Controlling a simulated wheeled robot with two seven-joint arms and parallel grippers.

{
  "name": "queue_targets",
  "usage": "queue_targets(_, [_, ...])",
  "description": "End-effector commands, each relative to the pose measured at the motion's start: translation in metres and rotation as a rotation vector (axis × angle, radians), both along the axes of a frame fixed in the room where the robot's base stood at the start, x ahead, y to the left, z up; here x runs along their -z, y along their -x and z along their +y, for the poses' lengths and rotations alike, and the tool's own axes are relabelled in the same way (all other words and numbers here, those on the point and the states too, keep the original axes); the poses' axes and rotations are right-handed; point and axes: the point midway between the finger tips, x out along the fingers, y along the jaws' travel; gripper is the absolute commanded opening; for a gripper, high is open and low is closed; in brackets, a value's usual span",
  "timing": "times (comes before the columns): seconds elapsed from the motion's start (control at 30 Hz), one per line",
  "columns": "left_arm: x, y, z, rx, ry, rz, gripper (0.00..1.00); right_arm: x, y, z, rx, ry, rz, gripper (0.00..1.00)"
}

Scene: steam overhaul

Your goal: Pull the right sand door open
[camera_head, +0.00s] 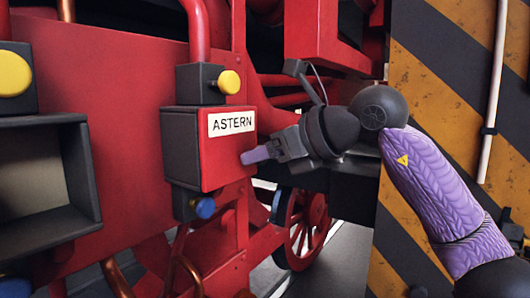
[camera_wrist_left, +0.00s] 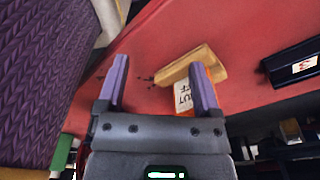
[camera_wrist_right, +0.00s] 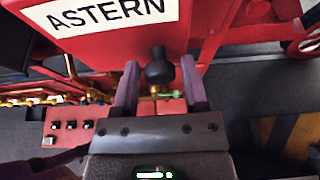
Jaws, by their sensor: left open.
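The red door marked ASTERN (camera_head: 228,150) stands at the middle left of the head view, on a dark grey box. It looks shut. Its label (camera_wrist_right: 100,12) also shows at the top of the right wrist view. My right gripper (camera_head: 256,154) is close to the door's right side. In the right wrist view its two fingers (camera_wrist_right: 160,80) stand apart, with a dark round knob (camera_wrist_right: 158,68) between or beyond them. I see no finger touching the knob. My left gripper (camera_wrist_left: 158,80) is open in the left wrist view, in front of a red surface, and is outside the head view.
An open dark compartment (camera_head: 84,165) is at the left. Yellow and blue knobs (camera_head: 229,82) sit above and below the ASTERN door. A striped pillar (camera_head: 430,70) stands behind my right arm. A yellow block with a tag (camera_wrist_left: 196,66) is near my left fingers.

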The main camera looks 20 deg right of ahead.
Motion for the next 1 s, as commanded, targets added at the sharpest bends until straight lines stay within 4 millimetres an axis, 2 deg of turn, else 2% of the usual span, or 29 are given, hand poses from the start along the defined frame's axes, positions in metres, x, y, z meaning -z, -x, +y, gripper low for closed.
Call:
queue_targets(0.03, [0.0000, -0.0004, 0.0003, 0.000, -0.001, -0.001, 0.84, 0.0000, 0.0001, -0.0001, 0.000, 0.000, 0.000, 0.44])
queue_targets(0.23, [-0.0001, -0.0009, 0.0006, 0.000, -0.001, -0.001, 0.84, -0.0001, 0.0002, -0.0002, 0.000, 0.000, 0.000, 0.02])
queue_targets(0.27, [-0.0001, -0.0009, 0.0006, 0.000, -0.001, -0.002, 0.84, -0.0001, 0.0002, -0.0002, 0.000, 0.000, 0.000, 0.00])
queue_targets(1.0, [-0.0001, -0.0012, 0.0010, -0.001, -0.001, -0.002, 0.84, -0.0005, 0.0002, -0.0003, 0.000, -0.001, -0.001, 0.00])
